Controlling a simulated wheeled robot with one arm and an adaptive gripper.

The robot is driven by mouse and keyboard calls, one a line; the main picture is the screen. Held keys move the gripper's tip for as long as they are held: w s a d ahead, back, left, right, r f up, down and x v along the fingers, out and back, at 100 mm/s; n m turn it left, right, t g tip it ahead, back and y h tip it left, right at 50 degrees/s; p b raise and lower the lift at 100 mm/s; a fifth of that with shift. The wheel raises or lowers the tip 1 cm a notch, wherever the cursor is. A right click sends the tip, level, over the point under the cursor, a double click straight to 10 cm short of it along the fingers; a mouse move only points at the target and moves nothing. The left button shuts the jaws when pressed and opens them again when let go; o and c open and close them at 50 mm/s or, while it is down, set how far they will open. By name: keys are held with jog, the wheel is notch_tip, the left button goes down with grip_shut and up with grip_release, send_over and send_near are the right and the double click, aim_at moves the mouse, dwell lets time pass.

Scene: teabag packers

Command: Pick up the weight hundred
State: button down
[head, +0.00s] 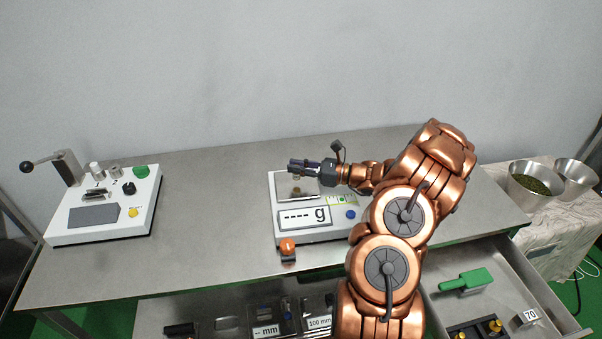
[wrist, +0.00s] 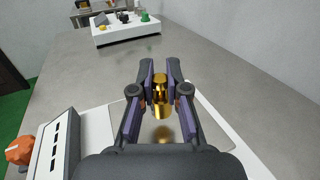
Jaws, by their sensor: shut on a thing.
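The weight (wrist: 160,97) is a small gold-coloured cylinder with a knob on top. In the wrist view it stands upright between the two fingers of my gripper (wrist: 160,88), which is shut on it. Its reflection shows on the shiny plate below, so it seems just above or on the plate; I cannot tell which. In the head view my gripper (head: 299,165) is over the metal pan (head: 296,190) of the scale (head: 318,232), whose display reads dashes and "g". Any marking on the weight is too small to read.
An orange-knobbed part (head: 287,249) sits at the scale's front left. A white machine (head: 104,208) with a lever stands at the table's left. Metal bowls (head: 530,190) stand far right. The table between machine and scale is clear.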

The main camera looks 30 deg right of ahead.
jog(key=shift+r, duration=0.45)
jog(key=s+a+r+b, duration=0.1)
jog(key=s+a+b, duration=0.2)
jog(key=s, duration=1.1)
jog(key=a, duration=0.3)
jog(key=shift+s+a+r+b, duration=0.15)
jog(key=shift+s+r+b, duration=0.1)
jog(key=shift+s+b, duration=0.15)
jog(key=shift+w, duration=0.1)
jog(key=w+a+f+n+g+y+p, duration=0.1)
jog(key=w+a+n+g+y+p, duration=0.1)
jog(key=w+a, duration=1.5)
jog(key=shift+w+a+f+g+y, duration=0.2)
jog(key=shift+w+a+g+y, duration=0.15)
jog(key=shift+w, duration=0.65)
jog(key=s+d, duration=0.5)
jog(key=s, duration=0.1)
jog(key=s+d+r+m+t+h+b, duration=0.1)
jog(key=s+d, duration=0.5)
jog(key=s+d+m+t+h+b, duration=0.1)
jog(key=s+d, duration=0.5)
jog(key=shift+d+r+t+h, duration=0.15)
jog(key=shift+r+t+h, duration=0.05)
jog(key=shift+t+h, duration=0.05)
jog(key=shift+s+d, duration=0.2)
jog(key=shift+s, duration=0.35)
